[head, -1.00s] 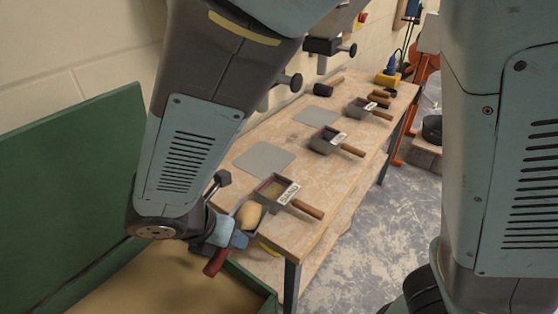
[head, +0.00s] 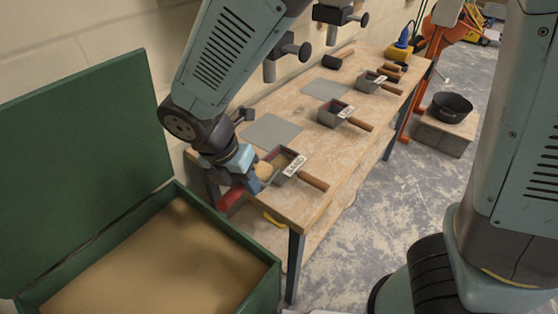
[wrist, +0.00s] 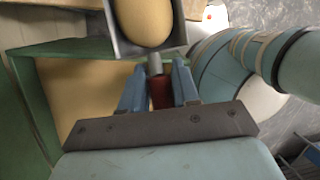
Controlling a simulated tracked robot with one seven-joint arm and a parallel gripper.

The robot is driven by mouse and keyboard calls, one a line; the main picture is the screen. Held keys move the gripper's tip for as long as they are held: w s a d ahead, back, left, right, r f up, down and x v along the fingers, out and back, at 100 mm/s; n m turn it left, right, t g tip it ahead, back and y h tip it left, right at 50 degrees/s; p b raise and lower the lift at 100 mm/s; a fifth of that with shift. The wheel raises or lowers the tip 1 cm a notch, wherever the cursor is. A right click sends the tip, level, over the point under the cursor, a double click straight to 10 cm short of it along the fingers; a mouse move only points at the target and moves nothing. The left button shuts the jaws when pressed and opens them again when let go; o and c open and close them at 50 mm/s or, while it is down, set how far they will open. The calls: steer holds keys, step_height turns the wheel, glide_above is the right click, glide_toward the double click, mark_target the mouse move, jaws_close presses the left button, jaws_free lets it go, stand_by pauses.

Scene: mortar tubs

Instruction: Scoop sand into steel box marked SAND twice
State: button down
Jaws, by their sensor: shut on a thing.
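My gripper (head: 240,168) is shut on the red handle (head: 230,197) of a scoop, which also shows between the fingers (wrist: 158,80) in the wrist view. The scoop's grey pan (wrist: 113,30) carries a rounded mound of sand (wrist: 145,20) and looks roughly level. In the head view the mound (head: 264,171) is close beside the left end of the steel box marked SAND (head: 294,165); whether it overlaps the rim I cannot tell. The box has a wooden handle and stands on the bench. Its inside is partly hidden.
A green bin (head: 228,237) with sand (head: 150,265) and a raised lid (head: 90,160) stands at left. Two similar boxes (head: 335,113) (head: 366,82) and flat grey plates (head: 272,131) lie farther along the bench (head: 345,155). A black tub (head: 451,107) stands beyond.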

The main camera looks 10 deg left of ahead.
steer(key=shift+w+d+r+g+y+p, duration=0.1)
steer(key=shift+w+d+r+g+p, duration=0.1)
steer(key=shift+w+r+g, duration=0.3)
steer(key=shift+w+d+r+g+y+p, duration=0.15)
steer(key=shift+w+r, duration=0.1)
steer(key=shift+w, duration=0.45)
steer(key=shift+w+d+r+g+y+p, duration=0.1)
steer(key=shift+w+r+g+p, duration=0.1)
steer(key=shift+w+r+g, duration=0.3)
steer(key=w+d+r+g+y+p, duration=0.1)
steer(key=w+r+g+p, duration=0.2)
steer(key=w, duration=0.3)
steer(key=shift+d+n, duration=0.35)
steer(key=shift+n, duration=0.05)
steer(key=shift+w+g+p, duration=0.15)
steer(key=shift+g+p, duration=0.1)
steer(key=shift+p, duration=0.2)
steer(key=shift+f, duration=0.1)
